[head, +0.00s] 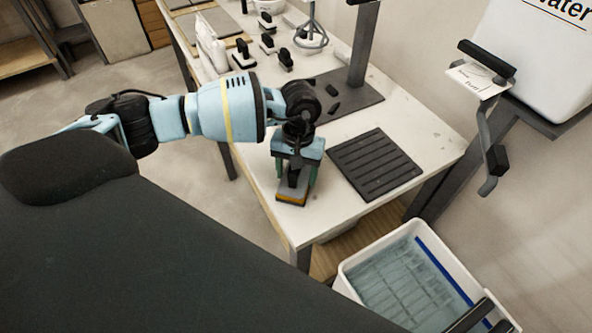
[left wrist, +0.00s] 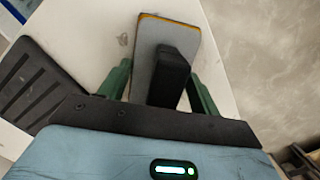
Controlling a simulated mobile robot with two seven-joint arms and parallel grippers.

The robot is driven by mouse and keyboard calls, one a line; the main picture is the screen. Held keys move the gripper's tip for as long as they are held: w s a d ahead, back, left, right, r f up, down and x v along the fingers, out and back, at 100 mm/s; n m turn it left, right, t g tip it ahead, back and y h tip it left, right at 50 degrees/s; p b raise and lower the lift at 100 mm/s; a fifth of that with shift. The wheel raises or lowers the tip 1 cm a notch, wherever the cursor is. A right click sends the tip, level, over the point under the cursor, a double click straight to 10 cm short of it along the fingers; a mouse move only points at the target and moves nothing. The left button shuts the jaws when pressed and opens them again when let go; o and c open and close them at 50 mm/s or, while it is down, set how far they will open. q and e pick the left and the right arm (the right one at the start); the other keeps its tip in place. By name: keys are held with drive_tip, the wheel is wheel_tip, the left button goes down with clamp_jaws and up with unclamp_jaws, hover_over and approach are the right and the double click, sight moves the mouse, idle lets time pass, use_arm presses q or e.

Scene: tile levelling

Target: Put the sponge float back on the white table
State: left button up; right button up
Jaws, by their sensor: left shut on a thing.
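The sponge float (head: 291,197) has a grey plate, an orange layer at its edge and a black handle. It is at the near end of the white table (head: 262,172), close to the left edge. My left gripper (head: 297,178) points down and is shut on the float's black handle. In the left wrist view the float (left wrist: 147,50) lies between the green fingers (left wrist: 158,82), with white table surface beyond it. I cannot tell whether its underside touches the table or hangs just above it. My right gripper is not in view.
A black ribbed mat (head: 375,163) lies right of the float. A dark stand (head: 345,92) and several black-handled tools are farther back. A white tub of water (head: 352,262) stands below the table's near end. A white container (head: 535,60) is at upper right.

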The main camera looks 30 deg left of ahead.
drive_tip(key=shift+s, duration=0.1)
use_arm(q)
drive_tip(key=shift+f, duration=0.15)
drive_tip(key=o, duration=1.2)
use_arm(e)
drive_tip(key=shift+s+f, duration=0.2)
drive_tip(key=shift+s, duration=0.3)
use_arm(q)
drive_tip(key=shift+r, duration=0.35)
drive_tip(key=shift+w+r, duration=0.1)
drive_tip(key=shift+r, duration=0.2)
drive_tip(key=r, duration=0.6)
drive_tip(key=w+r+b, duration=0.1)
drive_tip(key=r, duration=0.3)
drive_tip(key=shift+a, duration=0.15)
drive_tip(key=shift+w+r, duration=0.1)
drive_tip(key=shift+r, duration=0.4)
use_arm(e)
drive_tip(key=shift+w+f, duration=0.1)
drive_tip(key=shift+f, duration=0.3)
